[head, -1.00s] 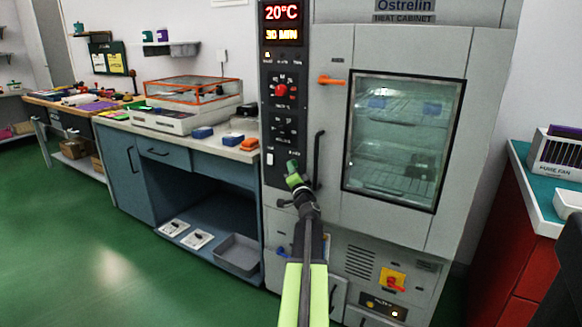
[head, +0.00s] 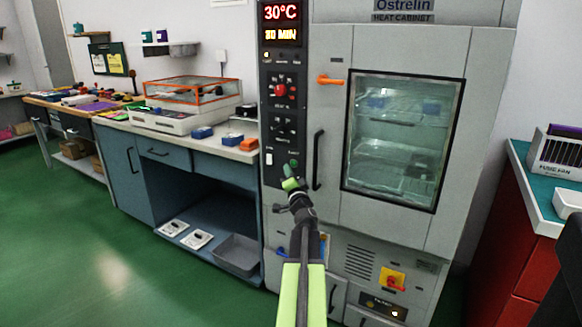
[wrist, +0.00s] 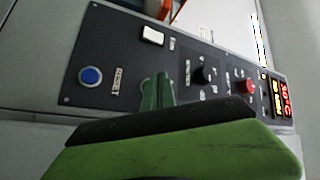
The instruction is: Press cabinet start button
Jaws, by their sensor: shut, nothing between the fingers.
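The grey heat cabinet (head: 405,48) has a dark control panel (head: 270,130). Its displays (head: 282,23) read 30°C and 30 MIN. A small round green button (head: 294,163), its label too small to read, sits low on the panel. My gripper (head: 289,178) is shut and empty, its tips just below and left of that button. I cannot tell whether they touch the panel. In the wrist view my shut green fingertips (wrist: 157,91) are between a blue button (wrist: 90,76) and a black knob (wrist: 205,74); the green button is not visible there.
A white rocker switch (wrist: 152,36) and a red knob (wrist: 245,86) are on the panel. The black door handle (head: 318,160) stands out right of my gripper. An orange latch (head: 330,80) is above. A blue workbench (head: 172,140) stands left, a red cabinet (head: 520,235) right.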

